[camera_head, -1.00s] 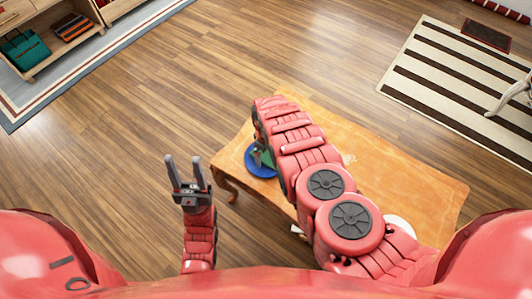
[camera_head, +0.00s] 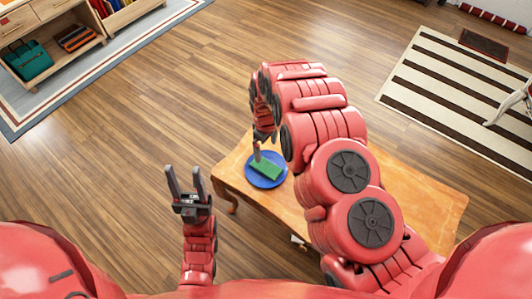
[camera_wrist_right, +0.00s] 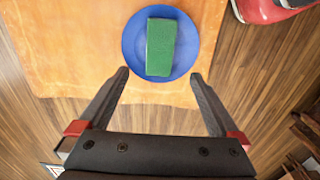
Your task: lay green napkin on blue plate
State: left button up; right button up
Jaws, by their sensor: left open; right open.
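The green napkin (camera_head: 265,168) is a folded rectangle lying on the blue plate (camera_head: 278,181). The plate rests on the wooden table near its left end. In the right wrist view the napkin (camera_wrist_right: 161,47) lies lengthwise over the middle of the plate (camera_wrist_right: 133,42), within its rim. My right gripper (camera_wrist_right: 162,75) is open, with its fingers apart on either side below the plate and nothing between them. In the head view the right gripper (camera_head: 257,152) is above the plate. My left gripper (camera_head: 183,176) is open and empty, left of the table over the floor.
The wooden table (camera_head: 235,165) is largely covered by my right arm. A striped rug (camera_head: 450,85) lies at the upper right. A shelf with a green bag (camera_head: 27,60) stands at the upper left. The floor between is clear.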

jog(key=shift+r, duration=0.4)
